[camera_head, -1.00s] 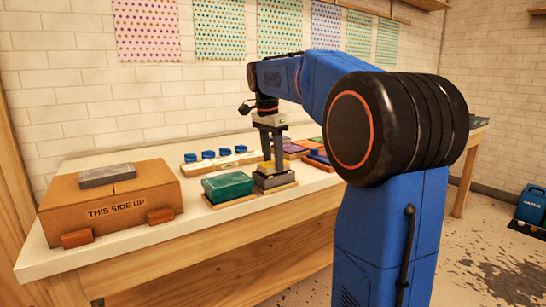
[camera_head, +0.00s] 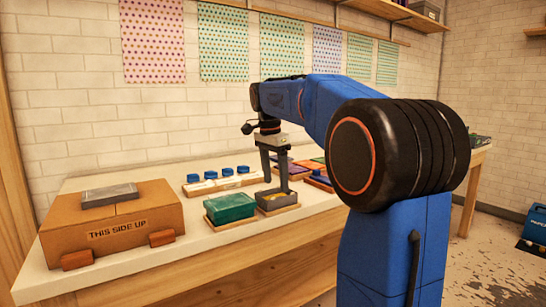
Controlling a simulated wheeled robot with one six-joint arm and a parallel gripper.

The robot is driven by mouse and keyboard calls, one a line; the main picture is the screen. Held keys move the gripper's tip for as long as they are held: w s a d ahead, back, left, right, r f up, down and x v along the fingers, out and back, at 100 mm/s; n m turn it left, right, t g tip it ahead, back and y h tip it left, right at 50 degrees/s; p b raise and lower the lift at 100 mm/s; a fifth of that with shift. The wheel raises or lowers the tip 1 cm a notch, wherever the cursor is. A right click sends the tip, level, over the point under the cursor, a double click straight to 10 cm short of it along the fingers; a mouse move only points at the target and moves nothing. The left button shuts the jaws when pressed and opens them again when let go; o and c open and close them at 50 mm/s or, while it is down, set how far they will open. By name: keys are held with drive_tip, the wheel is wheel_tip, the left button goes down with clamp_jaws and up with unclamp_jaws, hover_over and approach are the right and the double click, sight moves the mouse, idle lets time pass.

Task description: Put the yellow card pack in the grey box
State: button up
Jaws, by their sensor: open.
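The grey box (camera_head: 284,204) is a small open tray on a wooden board near the table's front edge, right of the green box. The yellow card pack (camera_head: 273,196) shows as a small yellow patch inside the grey box, low between the fingers; most of it is hidden by the box wall and fingers. My gripper (camera_head: 275,186) points down over the grey box with its two fingers apart, one on each side of the pack. I cannot tell whether the fingertips touch the box.
A green box (camera_head: 230,207) on a board stands just left of the grey box. A white rack with several blue-topped items (camera_head: 226,178) is behind. Coloured trays (camera_head: 318,181) stand to the right. A cardboard carton (camera_head: 120,218) with a grey slab (camera_head: 109,194) fills the left end.

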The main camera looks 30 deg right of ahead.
wheel_tip(320, 180, up, 17)
drive_tip(key=a, duration=0.2)
drive_tip(key=shift+f, duration=0.2)
drive_tip(key=shift+s, duration=0.1)
idle(0.4)
drive_tip(key=s+a+f+n+t, duration=0.1)
drive_tip(key=s+a+f+n, duration=0.3)
drive_tip(key=s+f, duration=0.6)
drive_tip(key=s+a+f+n+t+y, duration=0.1)
drive_tip(key=s+a+f+n, duration=0.4)
drive_tip(key=s+f, duration=0.5)
drive_tip(key=s+a+f+n+t, duration=0.2)
drive_tip(key=s+f+n, duration=0.6)
drive_tip(key=f, duration=1)
drive_tip(key=shift+s+a+f+n+t, duration=0.3)
drive_tip(key=shift+s+a+t, duration=0.1)
drive_tip(key=shift+s+a, duration=0.75)
